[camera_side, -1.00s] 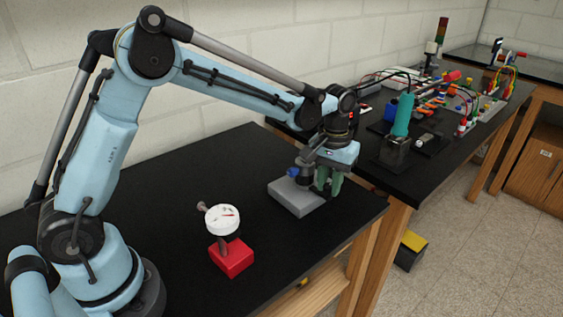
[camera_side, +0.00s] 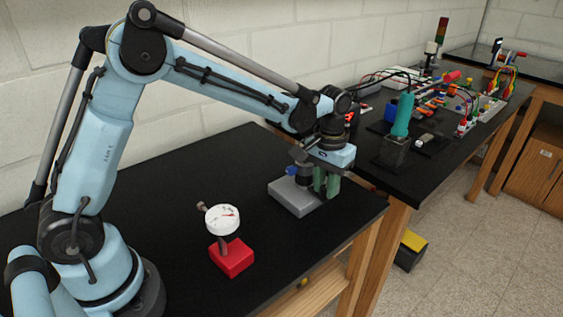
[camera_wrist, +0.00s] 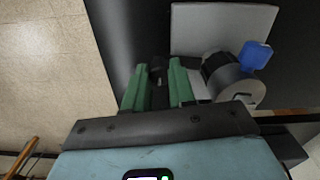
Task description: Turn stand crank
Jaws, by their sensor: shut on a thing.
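The stand has a flat grey base (camera_side: 294,198) on the black bench, left of and below my gripper; the base also shows at the top of the wrist view (camera_wrist: 225,28). A dark and grey cylindrical part of the stand (camera_wrist: 238,88) with a blue knob (camera_wrist: 255,55) sits just right of my fingers. My gripper (camera_side: 326,182) has green fingers, which in the wrist view (camera_wrist: 158,80) are shut on a narrow dark piece (camera_wrist: 157,70), seemingly the crank handle. The fingers and wrist hide most of the crank.
A green-handled tool in a dark block (camera_side: 393,152) and wired equipment stand on the bench behind. The bench's right edge is close to the stand.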

